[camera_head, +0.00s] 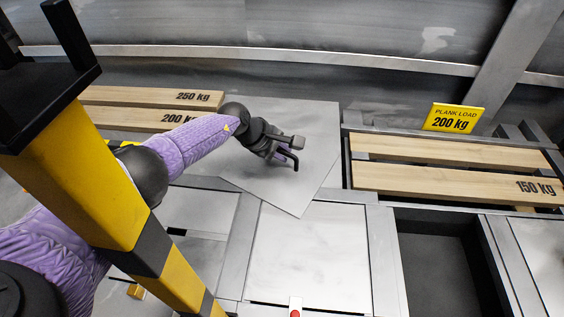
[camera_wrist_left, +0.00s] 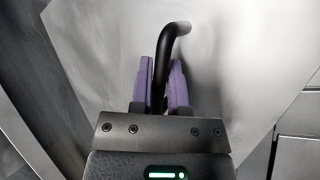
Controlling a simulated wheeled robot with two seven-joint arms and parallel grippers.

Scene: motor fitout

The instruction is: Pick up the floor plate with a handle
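The floor plate (camera_head: 309,190) is a pale grey metal sheet with a black bent handle (camera_head: 295,163). It lies turned at an angle to the floor grid, its near corner overlapping the plate in front. Whether it is raised off the floor is hard to tell. My left gripper (camera_head: 286,157) is at the handle. In the left wrist view, the purple fingers (camera_wrist_left: 162,85) sit close on both sides of the black handle (camera_wrist_left: 172,32), with no clear gap, over the plate (camera_wrist_left: 225,60). My right gripper is not in view.
Wooden planks (camera_head: 450,152) marked with loads lie at the right, by a yellow sign (camera_head: 454,118); more planks (camera_head: 150,97) lie at back left. A dark open bay (camera_head: 440,265) is at front right. A yellow and black post (camera_head: 85,190) stands at near left.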

